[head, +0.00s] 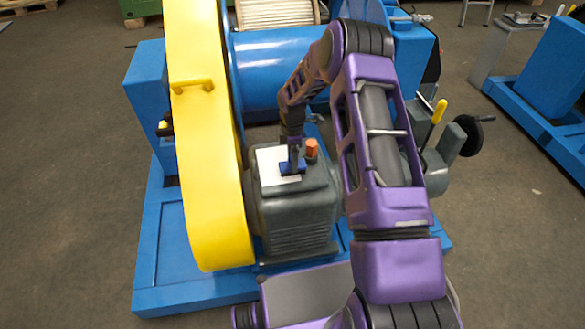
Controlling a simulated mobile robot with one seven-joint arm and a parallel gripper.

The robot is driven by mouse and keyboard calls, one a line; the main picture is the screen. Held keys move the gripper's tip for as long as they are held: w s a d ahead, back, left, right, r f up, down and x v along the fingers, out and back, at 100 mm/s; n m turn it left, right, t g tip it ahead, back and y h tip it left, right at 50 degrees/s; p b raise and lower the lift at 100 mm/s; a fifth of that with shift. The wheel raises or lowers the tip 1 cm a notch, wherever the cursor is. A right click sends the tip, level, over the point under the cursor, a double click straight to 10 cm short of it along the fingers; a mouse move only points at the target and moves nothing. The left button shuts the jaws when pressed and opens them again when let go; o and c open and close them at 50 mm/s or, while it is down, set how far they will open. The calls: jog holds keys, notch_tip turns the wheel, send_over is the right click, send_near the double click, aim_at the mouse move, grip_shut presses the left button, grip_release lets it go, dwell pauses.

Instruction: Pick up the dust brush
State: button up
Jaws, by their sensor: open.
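A small blue object (292,168), likely the dust brush, lies on a white pad (268,162) on top of the grey motor housing (298,205). Its shape is too small and too covered to make out fully. My gripper (291,163) points down from the purple arm right over this blue object. The jaws are open, with the fingertips at or just above it. I cannot tell whether they touch it or stand around it.
An orange part (312,148) stands on the housing just right of my gripper. The tall yellow guard (205,150) rises close on the left. A blue drum (270,65) lies behind. A yellow-handled lever (439,112) and handwheel (470,133) are at right.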

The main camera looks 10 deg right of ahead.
grip_shut()
dwell(0.3)
jog(key=shift+r, duration=0.1)
notch_tip(320, 180, up, 10)
jog(key=shift+f+p, duration=0.1)
jog(key=shift+p, duration=0.6)
